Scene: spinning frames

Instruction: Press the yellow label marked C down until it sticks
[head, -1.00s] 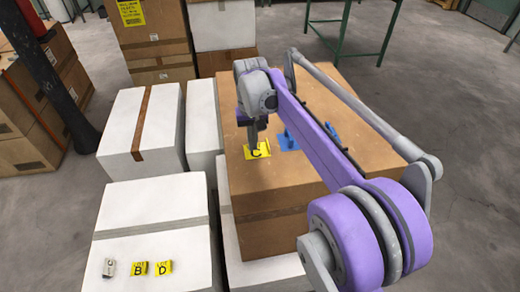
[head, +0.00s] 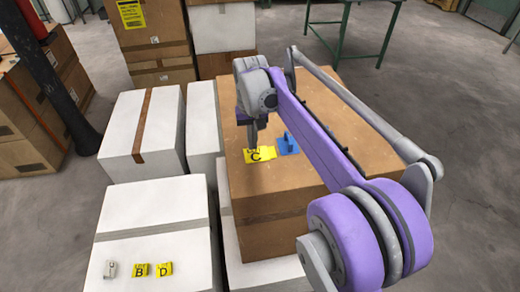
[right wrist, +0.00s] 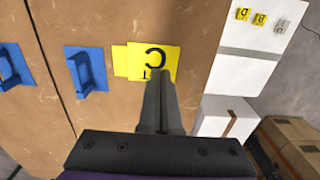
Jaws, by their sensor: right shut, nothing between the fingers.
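The yellow label C (head: 256,157) lies on top of the large brown box (head: 285,178). In the right wrist view the label C (right wrist: 165,58) partly overlaps another yellow patch (right wrist: 120,62) that shows beside it. My right gripper (head: 254,146) points down at the far edge of the label, its fingers shut and empty. In the wrist view the fingertips (right wrist: 158,78) cover part of the label's edge. I cannot tell whether they touch it or whether the label lies fully flat. My left gripper is not in view.
A blue piece with a raised part (head: 288,144) sits beside the label; the wrist view shows another blue piece (right wrist: 12,70). Yellow labels B (head: 140,270) and D (head: 164,269) and a small grey piece (head: 110,269) lie on the white box (head: 150,205).

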